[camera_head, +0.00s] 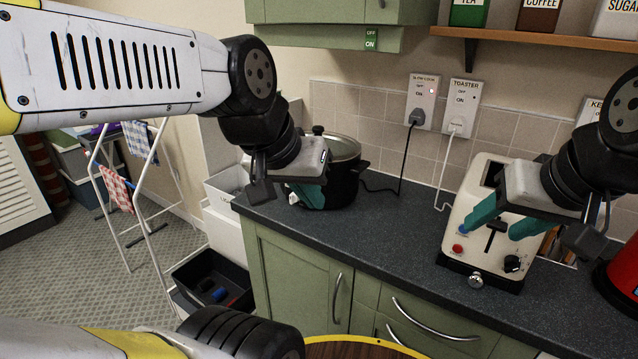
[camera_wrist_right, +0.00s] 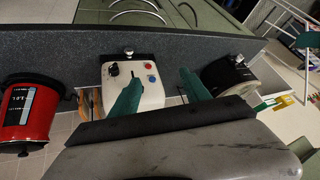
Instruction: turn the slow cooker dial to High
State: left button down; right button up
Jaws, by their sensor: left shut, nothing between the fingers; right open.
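The slow cooker (camera_head: 346,178) is a black pot with a glass lid, standing at the left end of the dark worktop. It also shows in the right wrist view (camera_wrist_right: 226,72), where a small silvery dial (camera_wrist_right: 239,58) sits on its front. My left gripper (camera_head: 310,197) is shut and empty, right in front of the cooker's front left side. It covers much of that side, and I cannot tell whether it touches the dial or read the setting. My right gripper (camera_head: 506,220) is open and empty, its teal fingers above and in front of the toaster.
The cream toaster (camera_head: 462,246) stands right of the cooker with a black knob (camera_head: 512,263). A red kettle (camera_head: 624,275) is at the far right. Cords run to wall sockets labelled for slow cooker (camera_head: 422,100) and toaster (camera_head: 461,107). Worktop between cooker and toaster is clear.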

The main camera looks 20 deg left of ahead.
aim_at(293, 198)
jog(key=l+u, duration=0.1)
jog(key=u, duration=0.35)
jog(key=l+u, duration=0.15)
jog(key=u, duration=0.3)
jog(key=l+u, duration=0.1)
jog(key=u, duration=0.35)
jog(key=l+u, duration=0.15)
jog(key=u, duration=0.3)
jog(key=l+u, duration=0.1)
jog(key=u, duration=0.35)
